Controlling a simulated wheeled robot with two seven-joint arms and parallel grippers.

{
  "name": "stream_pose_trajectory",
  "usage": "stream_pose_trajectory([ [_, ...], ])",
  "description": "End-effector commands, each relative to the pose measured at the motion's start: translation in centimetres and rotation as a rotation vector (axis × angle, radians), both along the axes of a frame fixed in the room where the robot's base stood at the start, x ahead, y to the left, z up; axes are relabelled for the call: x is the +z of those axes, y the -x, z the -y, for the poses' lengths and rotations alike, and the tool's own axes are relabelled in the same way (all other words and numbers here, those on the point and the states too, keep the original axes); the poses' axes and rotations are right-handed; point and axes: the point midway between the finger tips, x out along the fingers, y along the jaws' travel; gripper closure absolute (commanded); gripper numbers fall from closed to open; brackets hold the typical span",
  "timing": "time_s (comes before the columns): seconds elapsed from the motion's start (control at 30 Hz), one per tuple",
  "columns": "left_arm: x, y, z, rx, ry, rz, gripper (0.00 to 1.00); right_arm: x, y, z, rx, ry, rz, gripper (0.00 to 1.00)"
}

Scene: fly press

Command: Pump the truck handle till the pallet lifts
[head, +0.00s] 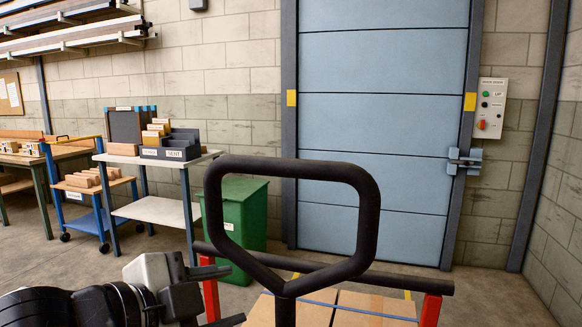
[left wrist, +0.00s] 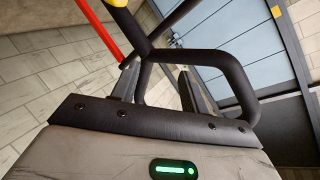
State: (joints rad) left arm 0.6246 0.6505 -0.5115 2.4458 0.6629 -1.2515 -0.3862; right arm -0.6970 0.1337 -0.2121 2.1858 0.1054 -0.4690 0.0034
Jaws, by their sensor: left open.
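The truck handle is a black rounded loop (head: 368,215) standing upright in the middle of the head view, on a stem at its bottom. My left gripper (head: 232,294) is open, low and to the left of the stem in the head view. In the left wrist view, the open fingers of the left gripper (left wrist: 158,88) point toward the black handle loop (left wrist: 232,75); part of the loop shows between them, and I cannot tell whether they touch it. Cardboard boxes (head: 352,305) show behind the handle. The pallet under them is hidden. My right gripper is out of view.
A black crossbar (head: 405,281) with red posts (head: 430,311) stands just behind the handle. A green bin (head: 247,215) and a white-topped trolley (head: 155,211) stand to the left. A blue shutter door (head: 382,130) and a control box (head: 490,107) are at the back. Floor at right is clear.

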Motion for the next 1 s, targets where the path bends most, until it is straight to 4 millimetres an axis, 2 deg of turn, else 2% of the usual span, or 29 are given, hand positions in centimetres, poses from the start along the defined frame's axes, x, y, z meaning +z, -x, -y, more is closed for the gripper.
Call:
stream_pose_trajectory([
  [0.03,3.0,-0.1,0.0,-0.048,-0.059,0.097,0.55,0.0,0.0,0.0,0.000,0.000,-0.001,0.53],
  [0.2,10.2,1.0,-0.1,-0.170,-0.216,0.320,0.55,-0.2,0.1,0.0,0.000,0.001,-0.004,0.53],
  [0.3,13.3,1.9,-0.5,-0.203,-0.281,0.410,0.55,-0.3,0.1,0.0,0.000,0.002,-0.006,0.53],
  [0.4,15.5,2.7,-0.9,-0.221,-0.321,0.471,0.55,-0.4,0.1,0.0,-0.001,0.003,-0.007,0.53],
  [0.5,16.7,3.2,-1.2,-0.228,-0.343,0.507,0.55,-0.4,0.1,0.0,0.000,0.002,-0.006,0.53],
  [0.67,17.1,3.0,-0.8,-0.236,-0.350,0.521,0.55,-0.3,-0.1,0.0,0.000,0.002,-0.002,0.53],
  [0.77,16.9,2.0,0.1,-0.238,-0.349,0.519,0.55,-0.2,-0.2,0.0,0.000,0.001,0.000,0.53],
  [1.0,16.0,-1.8,3.4,-0.236,-0.348,0.516,0.55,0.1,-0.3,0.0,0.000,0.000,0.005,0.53],
])
